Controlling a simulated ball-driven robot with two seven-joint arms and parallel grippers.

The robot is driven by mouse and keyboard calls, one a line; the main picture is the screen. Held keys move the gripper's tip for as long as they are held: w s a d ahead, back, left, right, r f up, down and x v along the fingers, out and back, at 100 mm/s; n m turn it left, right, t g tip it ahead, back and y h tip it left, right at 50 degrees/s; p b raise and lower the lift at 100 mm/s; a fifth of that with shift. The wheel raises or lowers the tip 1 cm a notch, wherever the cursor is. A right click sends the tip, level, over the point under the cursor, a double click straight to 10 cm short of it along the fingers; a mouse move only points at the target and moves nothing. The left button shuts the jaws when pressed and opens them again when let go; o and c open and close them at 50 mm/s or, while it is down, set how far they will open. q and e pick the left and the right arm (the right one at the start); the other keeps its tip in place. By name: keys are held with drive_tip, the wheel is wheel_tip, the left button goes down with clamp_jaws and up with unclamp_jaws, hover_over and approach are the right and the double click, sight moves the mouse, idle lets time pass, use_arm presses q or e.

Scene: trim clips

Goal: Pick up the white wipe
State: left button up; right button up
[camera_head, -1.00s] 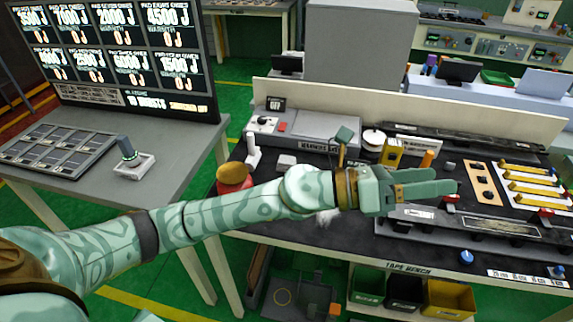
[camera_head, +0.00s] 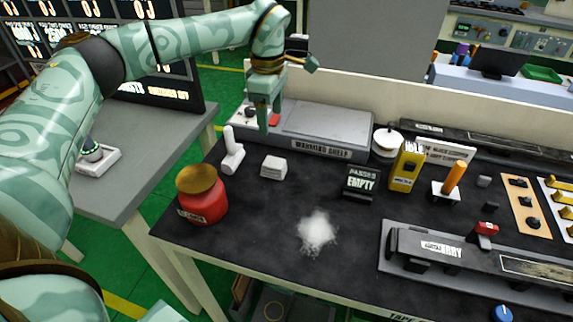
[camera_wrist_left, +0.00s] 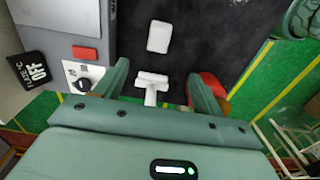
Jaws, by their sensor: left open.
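The white wipe (camera_head: 273,167) looks like a small folded white block lying flat on the dark bench top, below the warming shelf. It also shows in the left wrist view (camera_wrist_left: 158,37), beyond my fingertips. My left gripper (camera_head: 264,117) points down, open and empty, above the bench near the warming shelf's left end. In the left wrist view my open fingers (camera_wrist_left: 158,72) stand either side of a white T-shaped tool (camera_wrist_left: 151,88), with the wipe farther ahead and apart from them. My right gripper is not in view.
The white tool (camera_head: 231,152) stands left of the wipe. A red jar with a gold lid (camera_head: 203,205) is near the bench's left edge. A white powdery patch (camera_head: 316,230) lies mid-bench. The warming shelf (camera_head: 335,128) is behind; an "EMPTY" sign (camera_head: 361,182) is to the right.

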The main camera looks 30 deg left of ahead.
use_arm(q)
drive_tip(key=f, duration=0.1)
drive_tip(key=b, duration=0.3)
hover_over(273, 162)
wheel_tip(273, 162, down, 9)
drive_tip(key=shift+s+a+f, duration=0.1)
drive_tip(key=shift+f, duration=0.35)
drive_tip(key=f+b, duration=0.2)
drive_tip(key=f, duration=0.3)
drive_tip(key=shift+w+f, duration=0.15)
drive_tip(key=shift+w, duration=0.05)
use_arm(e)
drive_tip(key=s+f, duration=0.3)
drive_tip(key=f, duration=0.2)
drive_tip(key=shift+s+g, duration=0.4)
use_arm(q)
drive_tip(key=c, duration=1.1)
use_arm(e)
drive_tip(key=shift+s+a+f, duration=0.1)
use_arm(q)
drive_tip(key=shift+o, duration=0.2)
drive_tip(key=shift+r, duration=0.25)
